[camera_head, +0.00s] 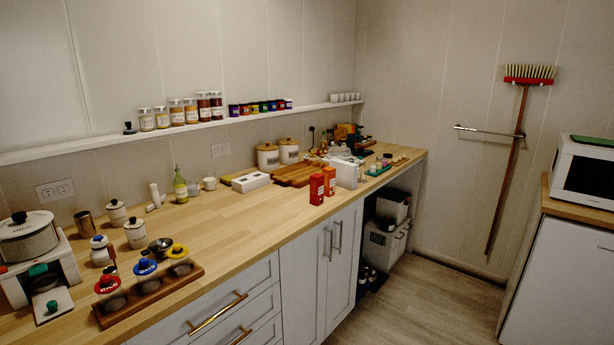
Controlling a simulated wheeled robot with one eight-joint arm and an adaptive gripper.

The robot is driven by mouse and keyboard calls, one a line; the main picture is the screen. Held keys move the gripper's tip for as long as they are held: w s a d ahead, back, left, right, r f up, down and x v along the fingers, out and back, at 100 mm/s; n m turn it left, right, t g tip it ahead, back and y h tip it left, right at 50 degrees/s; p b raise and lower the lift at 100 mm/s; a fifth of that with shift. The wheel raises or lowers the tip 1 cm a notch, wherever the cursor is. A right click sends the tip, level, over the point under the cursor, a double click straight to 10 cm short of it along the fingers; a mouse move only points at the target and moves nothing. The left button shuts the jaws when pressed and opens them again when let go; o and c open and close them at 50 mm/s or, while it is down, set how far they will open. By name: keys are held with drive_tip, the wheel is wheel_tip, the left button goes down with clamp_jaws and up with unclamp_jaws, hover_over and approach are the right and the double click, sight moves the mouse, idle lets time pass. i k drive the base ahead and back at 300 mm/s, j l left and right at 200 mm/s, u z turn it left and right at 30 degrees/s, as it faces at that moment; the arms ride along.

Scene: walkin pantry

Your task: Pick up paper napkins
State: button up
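No thing here can be clearly made out as paper napkins. A white upright block (346,173) stands on the wooden counter behind two small red and orange boxes; it may be napkins or an appliance, too small to tell. A low white box (250,182) with dark marks on its front lies further left on the counter, near the wall; its contents are unclear. My gripper is not in view.
The wooden counter (225,222) is clear in its middle. A red box (316,189) and an orange box (330,180) stand near its front edge. Jars in a wooden rack (150,298) and a pot (27,237) fill the left end. Open floor (405,300) lies right.

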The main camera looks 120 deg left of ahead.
sight(347, 171)
drive_tip(key=u, duration=3.75)
drive_tip(key=i+l+u, duration=0.15)
drive_tip(key=u, duration=0.2)
drive_tip(key=i+l+u, duration=0.15)
drive_tip(key=u, duration=0.2)
drive_tip(key=i+l+u, duration=0.1)
drive_tip(key=l, duration=0.3)
drive_tip(key=i+l, duration=0.25)
drive_tip(key=l, duration=0.15)
drive_tip(key=i+l+u, duration=0.15)
drive_tip(key=l, duration=0.25)
drive_tip(key=i+l+u, duration=0.1)
drive_tip(key=l, duration=0.3)
drive_tip(key=i+l+u, duration=0.1)
drive_tip(key=l, duration=0.3)
